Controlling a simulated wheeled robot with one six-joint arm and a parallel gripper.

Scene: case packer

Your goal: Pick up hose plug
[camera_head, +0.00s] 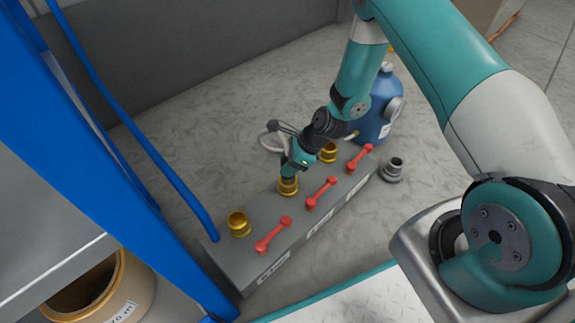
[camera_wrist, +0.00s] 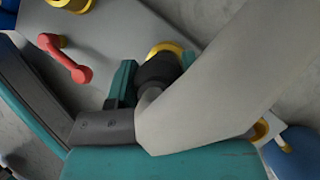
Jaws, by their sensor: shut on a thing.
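The hose plug (camera_wrist: 158,72) shows in the wrist view as a dark round coupling with a thick pale grey hose (camera_wrist: 215,75) running from it. My gripper (camera_wrist: 122,85) is shut on it. The plug's end is at a brass port (camera_wrist: 165,48); I cannot tell whether it is seated in it or just above it. In the head view my gripper (camera_head: 289,172) is over the middle brass port (camera_head: 288,187) of the grey manifold block (camera_head: 222,252). The plug is mostly hidden there by my gripper. A pale hose loop (camera_head: 268,141) shows behind it.
Brass ports stand to the left (camera_head: 239,223) and right (camera_head: 328,152) on the block. Red lever handles (camera_head: 272,236) line its front. A blue container (camera_head: 375,108) and a grey fitting (camera_head: 393,169) stand at the right. Blue rack posts (camera_head: 120,165) flank the left.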

